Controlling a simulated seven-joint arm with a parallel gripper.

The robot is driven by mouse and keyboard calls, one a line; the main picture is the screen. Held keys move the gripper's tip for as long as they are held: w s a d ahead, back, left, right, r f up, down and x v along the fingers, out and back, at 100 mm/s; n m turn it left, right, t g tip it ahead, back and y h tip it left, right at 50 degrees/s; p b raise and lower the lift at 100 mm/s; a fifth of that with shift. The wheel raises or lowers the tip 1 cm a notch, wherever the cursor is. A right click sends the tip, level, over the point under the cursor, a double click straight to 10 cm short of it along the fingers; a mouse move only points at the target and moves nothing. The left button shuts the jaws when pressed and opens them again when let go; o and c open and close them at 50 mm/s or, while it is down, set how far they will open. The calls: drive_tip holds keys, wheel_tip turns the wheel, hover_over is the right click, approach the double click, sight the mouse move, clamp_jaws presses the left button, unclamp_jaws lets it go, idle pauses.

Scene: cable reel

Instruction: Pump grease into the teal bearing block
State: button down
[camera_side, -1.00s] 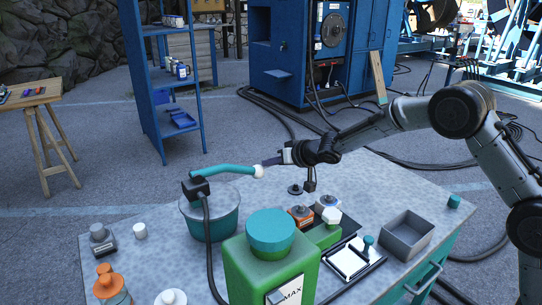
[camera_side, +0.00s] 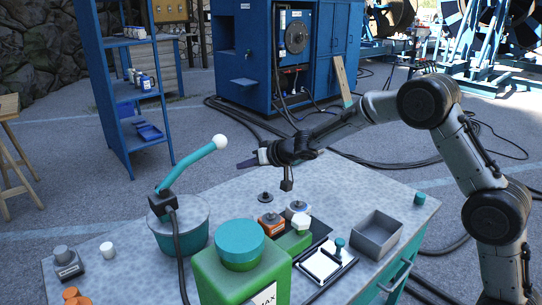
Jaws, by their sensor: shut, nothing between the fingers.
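A teal grease pump bucket (camera_side: 180,240) stands on the workbench. Its teal lever (camera_side: 190,168) slants up to the right and ends in a white ball knob (camera_side: 220,142). A black hose (camera_side: 178,265) hangs down from the pump head (camera_side: 162,203). My gripper (camera_side: 247,163) is shut and empty, just right of the lever and below the knob, apart from it. Small blocks sit mid-bench: an orange one (camera_side: 269,222) and a blue-and-white one (camera_side: 297,209). I cannot tell which block is the teal bearing block, or where the hose ends.
A green machine with a teal cap (camera_side: 240,242) stands at the front. Right of it are a white-framed tray (camera_side: 325,262) and an open grey box (camera_side: 377,233). A small teal cylinder (camera_side: 420,198) sits near the right edge. A grey block (camera_side: 67,262) and white cup (camera_side: 107,250) are at left.

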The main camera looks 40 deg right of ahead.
drive_tip(key=d+v, duration=0.2)
drive_tip(key=v, duration=0.8)
drive_tip(key=shift+r, duration=0.15)
idle(0.9)
